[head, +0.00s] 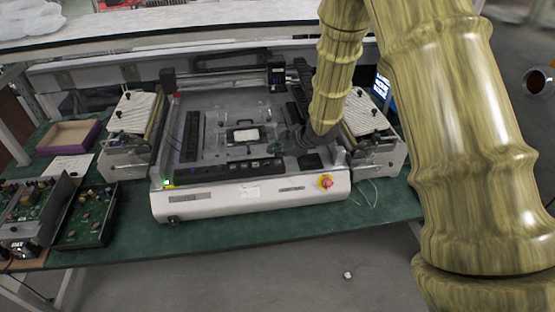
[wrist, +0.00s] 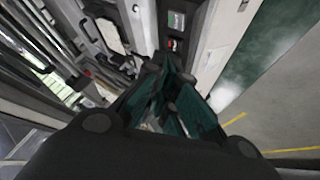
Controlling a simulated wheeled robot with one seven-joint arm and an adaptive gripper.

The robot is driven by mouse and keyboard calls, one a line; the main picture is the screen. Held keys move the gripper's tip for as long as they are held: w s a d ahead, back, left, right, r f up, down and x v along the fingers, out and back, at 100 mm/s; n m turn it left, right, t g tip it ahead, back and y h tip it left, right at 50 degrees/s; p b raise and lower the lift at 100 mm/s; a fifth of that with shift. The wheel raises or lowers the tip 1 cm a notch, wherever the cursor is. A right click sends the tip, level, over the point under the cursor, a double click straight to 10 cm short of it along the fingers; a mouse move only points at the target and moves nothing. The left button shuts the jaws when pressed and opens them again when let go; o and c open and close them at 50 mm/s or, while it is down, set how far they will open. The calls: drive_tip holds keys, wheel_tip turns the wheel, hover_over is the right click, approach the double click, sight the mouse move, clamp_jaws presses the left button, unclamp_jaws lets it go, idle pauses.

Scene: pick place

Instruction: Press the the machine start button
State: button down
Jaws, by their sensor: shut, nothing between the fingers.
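The machine (head: 245,195) is a wide white and grey unit on a green table. A dark control strip (head: 215,171) with several small switches runs along its front top edge. I cannot tell which is the start button. My gripper (head: 296,140) is shut and empty, low over the right part of the machine, just behind the strip. In the wrist view, its dark fingers (wrist: 165,68) point toward the strip below the red switch; contact cannot be told.
A red and yellow emergency knob (head: 325,182) sits on the machine's front right. A green light (head: 168,183) glows at its front left. Open boxes of circuit boards (head: 85,215) and a purple-sided tray (head: 70,136) stand at left. A shelf (head: 190,35) spans the back.

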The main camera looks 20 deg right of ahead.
drive_tip(key=shift+n, duration=0.8)
drive_tip(key=w+r, duration=0.1)
drive_tip(key=r, duration=0.2)
drive_tip(key=w+r, duration=0.1)
drive_tip(key=r, duration=0.1)
drive_tip(key=shift+w+d, duration=0.2)
drive_tip(key=shift+w, duration=0.15)
drive_tip(key=shift+f, duration=0.2)
drive_tip(key=b, duration=0.5)
hover_over(276, 163)
wheel_tip(276, 163, down, 6)
drive_tip(key=shift+s+f, duration=0.1)
drive_tip(key=shift+f, duration=0.1)
drive_tip(key=shift+f+b, duration=0.7)
drive_tip(key=shift+f, duration=0.35)
drive_tip(key=shift+f, duration=0.1)
drive_tip(key=shift+f, duration=0.3)
